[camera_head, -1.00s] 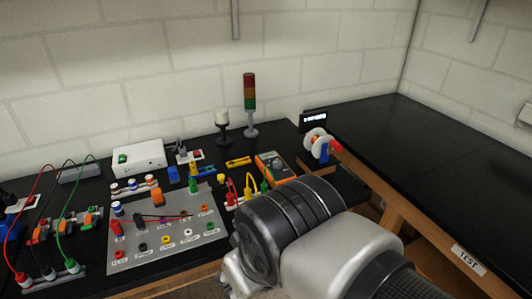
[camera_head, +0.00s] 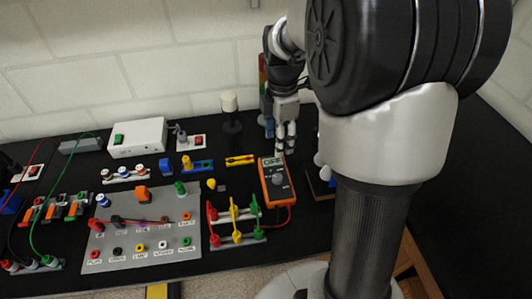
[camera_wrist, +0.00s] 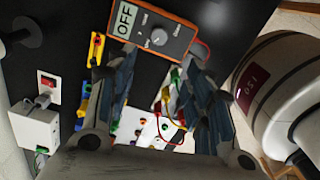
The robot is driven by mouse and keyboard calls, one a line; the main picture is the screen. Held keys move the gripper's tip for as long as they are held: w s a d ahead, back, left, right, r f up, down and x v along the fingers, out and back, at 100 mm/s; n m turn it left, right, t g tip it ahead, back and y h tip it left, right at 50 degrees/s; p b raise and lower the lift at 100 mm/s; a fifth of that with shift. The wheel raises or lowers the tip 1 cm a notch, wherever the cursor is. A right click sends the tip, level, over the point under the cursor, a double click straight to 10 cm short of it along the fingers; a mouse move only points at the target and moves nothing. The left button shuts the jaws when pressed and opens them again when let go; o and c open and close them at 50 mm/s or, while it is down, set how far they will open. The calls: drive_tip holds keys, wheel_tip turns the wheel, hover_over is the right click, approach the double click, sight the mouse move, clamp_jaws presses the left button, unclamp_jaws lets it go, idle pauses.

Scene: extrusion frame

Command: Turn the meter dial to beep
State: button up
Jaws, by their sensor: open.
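The orange meter (camera_head: 267,198) lies on the black bench, right of centre in the head view. It has a grey round dial (camera_head: 280,179), and a red lead runs from it. In the wrist view the meter (camera_wrist: 182,45) is at the top, its display (camera_wrist: 126,15) reads OFF, and its dial (camera_wrist: 158,38) faces me. My gripper (camera_head: 285,143) points down above and behind the meter's display end. In the wrist view my gripper (camera_wrist: 162,65) is open and empty, its fingers apart on either side below the dial. Neither finger visibly touches the meter.
A small board with red, yellow and green leads (camera_head: 236,236) stands left of the meter. A grey terminal panel (camera_head: 110,248) is farther left. A yellow part (camera_head: 240,160), a dark stand with a white top (camera_head: 230,115) and a signal tower (camera_head: 263,75) are near. My arm hides the right side.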

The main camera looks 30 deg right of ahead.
sight(278, 177)
wheel_tip(278, 177, down, 16)
drive_tip(key=b, duration=0.4)
drive_tip(key=shift+d+f+b, duration=0.1)
drive_tip(key=shift+f+b, duration=0.05)
drive_tip(key=shift+b, duration=0.2)
drive_tip(key=shift+c, duration=0.4)
drive_tip(key=c, duration=1)
